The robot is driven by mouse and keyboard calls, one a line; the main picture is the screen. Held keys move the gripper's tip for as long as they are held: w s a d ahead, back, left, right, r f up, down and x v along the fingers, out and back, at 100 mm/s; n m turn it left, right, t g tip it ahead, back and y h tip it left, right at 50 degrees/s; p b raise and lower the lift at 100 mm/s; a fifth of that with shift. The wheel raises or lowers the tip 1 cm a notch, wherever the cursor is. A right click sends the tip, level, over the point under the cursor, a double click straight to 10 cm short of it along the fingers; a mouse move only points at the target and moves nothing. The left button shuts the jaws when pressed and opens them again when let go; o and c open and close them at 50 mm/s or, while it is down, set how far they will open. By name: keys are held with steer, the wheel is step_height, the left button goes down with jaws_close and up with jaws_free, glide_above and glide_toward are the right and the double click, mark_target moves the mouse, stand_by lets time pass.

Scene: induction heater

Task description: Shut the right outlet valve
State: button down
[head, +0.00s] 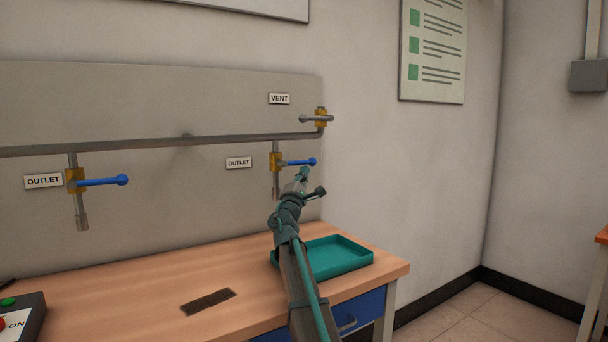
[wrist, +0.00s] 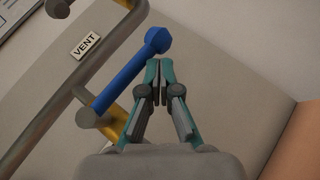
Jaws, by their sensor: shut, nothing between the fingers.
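The right outlet valve (head: 276,161) is a brass body on a short vertical pipe, with an OUTLET label on its left. Its blue lever (head: 298,162) points right, roughly level and across the pipe. In the wrist view the blue lever (wrist: 128,76) runs diagonally up to a rounded knob. My gripper (head: 303,174) is just below the lever's knob end. In the wrist view my gripper (wrist: 160,66) is shut and empty, its tips close beside the lever below the knob. I cannot tell whether they touch.
A left outlet valve (head: 75,180) has a similar blue lever pointing right. A vent valve (head: 320,117) with a grey lever sits above the right outlet. A teal tray (head: 340,257) stands on the wooden bench (head: 150,290) below.

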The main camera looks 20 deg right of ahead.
steer(key=v, duration=1.1)
steer(key=shift+s+a+f, duration=0.2)
steer(key=shift+s+f, duration=0.05)
steer(key=shift+s+r, duration=0.1)
